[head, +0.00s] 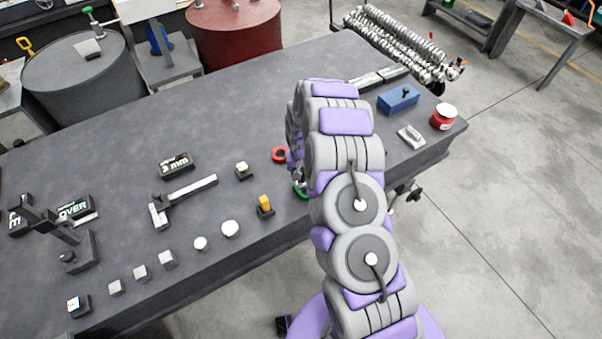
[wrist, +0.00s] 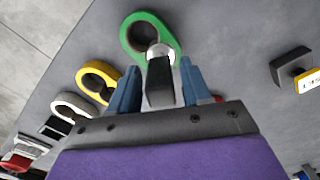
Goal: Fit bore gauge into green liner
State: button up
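In the wrist view my gripper (wrist: 158,72) has its two blue fingers on either side of a piece with a dark block and a silver round head, which looks like the bore gauge (wrist: 158,92). The fingers appear closed on it. The green liner (wrist: 172,28) is a ring with a dark round opening, just beyond the fingertips. The silver head overlaps the liner's near edge in the picture; I cannot tell whether they touch. In the head view only a sliver of the green liner (head: 299,191) shows beside my arm, and my gripper is hidden there.
Yellow (wrist: 84,77) and white (wrist: 62,103) rings lie left of the green one. A red ring (head: 279,154) lies near my arm. The dark bench (head: 110,165) holds several small blocks, a T-shaped tool (head: 184,199) and a blue block (head: 398,99). Its middle back is clear.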

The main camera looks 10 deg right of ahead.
jog(key=shift+o, duration=1.1)
notch_tip(320, 180, up, 17)
jog(key=p, duration=0.2)
jog(key=shift+r, duration=0.15)
jog(key=s+a+r+n, duration=0.1)
jog(key=s+r+n, duration=0.1)
jog(key=s+r, duration=1.45)
jog(key=s+d+r+g+b, duration=0.1)
jog(key=s+r, duration=0.1)
jog(key=s, duration=2.3)
jog(key=shift+s+g, duration=0.2)
jog(key=shift+g, duration=0.2)
